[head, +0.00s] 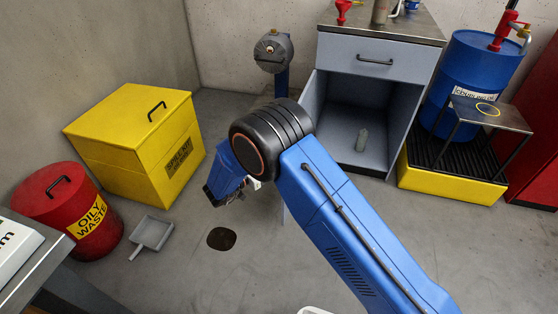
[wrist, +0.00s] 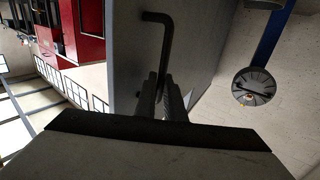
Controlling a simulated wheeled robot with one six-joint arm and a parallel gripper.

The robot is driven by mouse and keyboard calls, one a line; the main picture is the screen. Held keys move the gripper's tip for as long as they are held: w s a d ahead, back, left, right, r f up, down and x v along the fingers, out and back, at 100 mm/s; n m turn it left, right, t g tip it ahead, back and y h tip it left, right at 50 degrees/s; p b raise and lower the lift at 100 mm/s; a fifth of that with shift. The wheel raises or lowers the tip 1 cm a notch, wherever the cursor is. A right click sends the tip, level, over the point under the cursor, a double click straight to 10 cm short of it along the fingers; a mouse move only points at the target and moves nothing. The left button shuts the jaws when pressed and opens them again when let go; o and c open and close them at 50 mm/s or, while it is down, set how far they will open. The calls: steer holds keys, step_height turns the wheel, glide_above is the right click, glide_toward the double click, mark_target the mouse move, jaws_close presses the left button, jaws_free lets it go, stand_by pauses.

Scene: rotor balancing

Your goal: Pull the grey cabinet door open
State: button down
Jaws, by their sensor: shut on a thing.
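In the wrist view the grey door panel (wrist: 126,60) carries a black bar handle (wrist: 167,42). My gripper (wrist: 160,98) is shut on this handle, with a finger on each side of the bar. In the head view my gripper (head: 238,192) is partly hidden by my own wrist, left of the cabinet opening.
A yellow bin (head: 115,125), a red oily-waste can (head: 85,215) and a grey dustpan (head: 152,232) are at the left. A dark floor drain (head: 221,238) lies below my gripper. A blue drum (head: 470,75) on a yellow spill pallet (head: 450,185) stands right of the cabinet.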

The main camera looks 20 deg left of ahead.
steer(key=shift+w+d, duration=0.1)
steer(key=shift+w, duration=0.1)
steer(key=c, duration=1.8)
jaws_free()
steer(key=shift+c, duration=0.2)
steer(key=shift+s, duration=0.15)
steer(key=v, duration=1.7)
steer(key=shift+s, duration=0.15)
